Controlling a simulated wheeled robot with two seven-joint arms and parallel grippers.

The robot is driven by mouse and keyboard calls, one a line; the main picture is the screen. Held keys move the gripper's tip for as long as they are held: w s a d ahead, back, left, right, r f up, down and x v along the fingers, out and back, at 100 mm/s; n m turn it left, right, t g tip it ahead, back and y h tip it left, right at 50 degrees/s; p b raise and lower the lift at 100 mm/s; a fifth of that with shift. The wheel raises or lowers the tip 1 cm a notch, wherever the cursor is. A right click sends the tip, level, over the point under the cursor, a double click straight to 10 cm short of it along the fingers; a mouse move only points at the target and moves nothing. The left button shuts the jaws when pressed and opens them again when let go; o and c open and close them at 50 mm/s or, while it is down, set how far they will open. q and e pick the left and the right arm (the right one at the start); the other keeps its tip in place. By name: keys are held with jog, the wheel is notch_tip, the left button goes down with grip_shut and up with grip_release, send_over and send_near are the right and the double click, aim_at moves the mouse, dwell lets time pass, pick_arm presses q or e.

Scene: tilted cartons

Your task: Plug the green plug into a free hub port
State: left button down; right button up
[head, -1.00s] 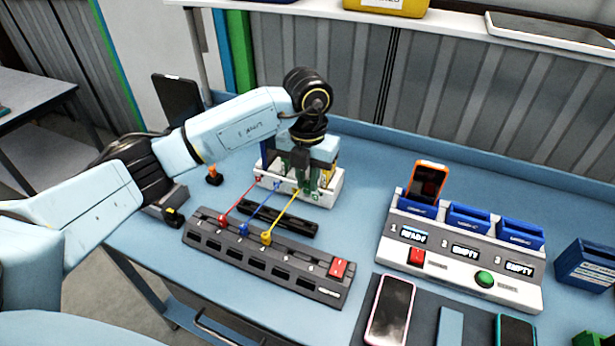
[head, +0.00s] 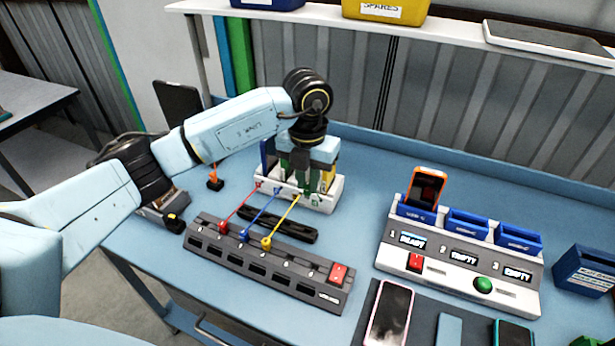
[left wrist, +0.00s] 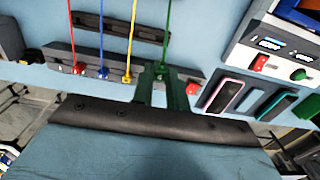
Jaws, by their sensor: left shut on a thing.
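The hub (head: 212,248) is a long dark grey strip with a row of ports and a red switch (head: 338,272) at its right end. A red plug (head: 223,229), a blue plug (head: 243,239) and a yellow plug (head: 266,243) sit in ports at its left, cables running back to a white rack (head: 325,206). Ports to their right look empty. My left gripper (head: 303,186) points down at the rack; in the left wrist view its fingers (left wrist: 160,72) are shut around the end of the green cable (left wrist: 166,35). The green plug itself is mostly hidden between them. My right gripper is not visible.
A black bar (head: 285,226) lies between rack and hub. A white charging station (head: 455,277) with blue cradles and an orange phone (head: 426,187) stands right. Several phones lie at the front right. A small orange-topped item (head: 214,181) stands left of the rack.

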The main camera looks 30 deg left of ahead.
aim_at(307, 195)
pick_arm(q)
jog(key=shift+f+b, duration=1.5)
jog(key=shift+f, duration=0.85)
jog(key=shift+s, duration=0.15)
jog(key=s+p, duration=0.3)
jog(key=s, duration=0.6)
jog(key=shift+d, duration=0.25)
jog(key=shift+s+f+b, duration=0.1)
jog(key=shift+f+b, duration=2.15)
jog(key=shift+f, duration=0.2)
